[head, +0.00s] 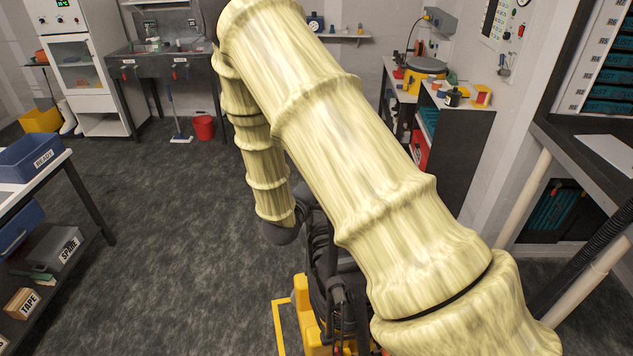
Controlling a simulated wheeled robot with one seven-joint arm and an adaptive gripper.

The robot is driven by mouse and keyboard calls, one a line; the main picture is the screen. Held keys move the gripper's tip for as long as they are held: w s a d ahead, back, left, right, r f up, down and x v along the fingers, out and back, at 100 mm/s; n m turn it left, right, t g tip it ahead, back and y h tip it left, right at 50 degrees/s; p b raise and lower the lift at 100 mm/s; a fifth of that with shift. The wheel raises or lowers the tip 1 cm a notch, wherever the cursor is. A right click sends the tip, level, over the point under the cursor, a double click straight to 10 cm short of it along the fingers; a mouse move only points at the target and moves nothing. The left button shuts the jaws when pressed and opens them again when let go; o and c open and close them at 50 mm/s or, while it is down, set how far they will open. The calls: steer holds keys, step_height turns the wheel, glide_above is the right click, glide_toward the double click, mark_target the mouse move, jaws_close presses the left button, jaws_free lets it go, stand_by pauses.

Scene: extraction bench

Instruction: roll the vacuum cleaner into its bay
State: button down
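My arm, in a pale yellow sleeve, crosses the middle of the head view and bends down to a dark wrist (280,232). My gripper (338,285) seems to be among the black parts below and right of the wrist. Its fingers cannot be made out, so I cannot tell whether it is open or shut. A yellow and black body (308,325) at the bottom centre looks like the vacuum cleaner, mostly hidden behind my arm. A yellow outline (280,325) shows just left of it, perhaps the bay's floor marking. I cannot tell whether the vacuum stands inside it.
Dark floor (170,240) is clear to the left. A bench with blue bins (30,160) stands at the left edge. A sink unit (165,68), a red bucket (203,128) and a squeegee (178,125) are at the back. A dark cabinet (455,150) stands right of my arm.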

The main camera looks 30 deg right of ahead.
steer(key=shift+a, duration=0.15)
steer(key=c, duration=1.2)
jaws_free()
steer(key=shift+w, duration=0.1)
steer(key=shift+c, duration=0.2)
steer(key=v, duration=1.2)
